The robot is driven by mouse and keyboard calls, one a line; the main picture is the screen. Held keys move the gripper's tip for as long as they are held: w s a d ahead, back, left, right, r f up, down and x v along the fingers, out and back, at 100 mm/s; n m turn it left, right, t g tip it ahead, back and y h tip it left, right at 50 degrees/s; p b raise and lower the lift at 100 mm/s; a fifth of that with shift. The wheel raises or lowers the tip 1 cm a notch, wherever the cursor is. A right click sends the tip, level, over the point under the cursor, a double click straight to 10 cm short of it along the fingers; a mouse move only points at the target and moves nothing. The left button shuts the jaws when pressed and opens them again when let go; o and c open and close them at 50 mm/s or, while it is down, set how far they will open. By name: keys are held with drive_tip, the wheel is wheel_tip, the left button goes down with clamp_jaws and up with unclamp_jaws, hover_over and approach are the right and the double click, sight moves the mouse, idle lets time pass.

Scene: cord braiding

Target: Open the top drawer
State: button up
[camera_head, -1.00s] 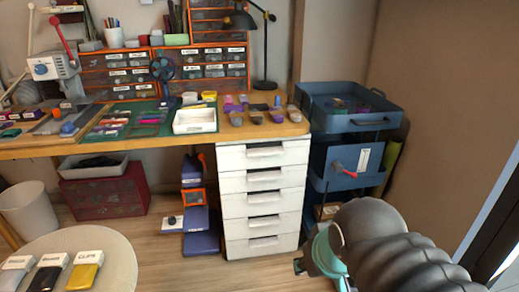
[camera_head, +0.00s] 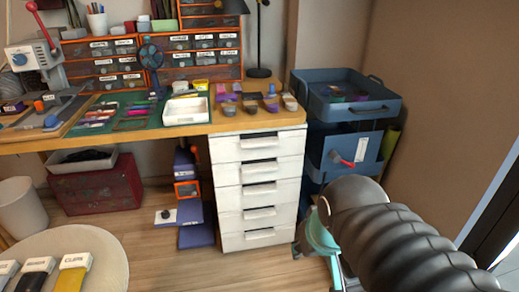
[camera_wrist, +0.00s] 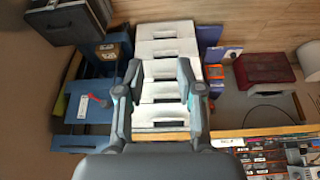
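The white drawer unit (camera_head: 262,190) stands under the right end of the workbench, with several drawers stacked in it. Its top drawer (camera_head: 235,152) is just below the bench top and looks shut, with a dark recess and a pale handle lip on its front. In the wrist view the unit appears upside down, with the top drawer (camera_wrist: 160,122) nearest the bench edge. My gripper (camera_wrist: 158,70) is open and empty, its two fingers spread in front of the drawer fronts. In the head view my gripper (camera_head: 305,240) is low and right of the unit, partly hidden by my arm.
A blue cart (camera_head: 345,115) with a red-handled item stands close to the right of the drawers. A round table (camera_head: 85,250) is at the front left. Blue bins (camera_head: 196,236) lie left of the unit. The wooden floor in front of the drawers is clear.

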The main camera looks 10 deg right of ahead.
drive_tip(key=w+d+f+m+t+h+b, duration=0.1)
drive_tip(key=w+d+f+m, duration=0.1)
drive_tip(key=w+d+f, duration=0.5)
drive_tip(key=w+d+f+m+t+b, duration=0.15)
drive_tip(key=w+d+f, duration=0.3)
drive_tip(key=w, duration=0.55)
drive_tip(key=w+d+f+m+t+h+b, duration=0.1)
drive_tip(key=w+d+f+m+b, duration=0.15)
drive_tip(key=w+d+f, duration=0.4)
drive_tip(key=w+a+r+m+t+y, duration=0.1)
drive_tip(key=w+a+m+t+y, duration=0.2)
drive_tip(key=w, duration=0.5)
drive_tip(key=w+a+r+m+t+y, duration=0.35)
drive_tip(key=a+r+t+y, duration=0.2)
drive_tip(key=a+r, duration=0.45)
drive_tip(key=r+x, duration=0.1)
drive_tip(key=x, duration=1.1)
drive_tip(key=shift+w+y+p, duration=0.3)
drive_tip(key=shift+w+y, duration=0.05)
drive_tip(key=shift+r+m, duration=0.1)
drive_tip(key=shift+m, duration=0.15)
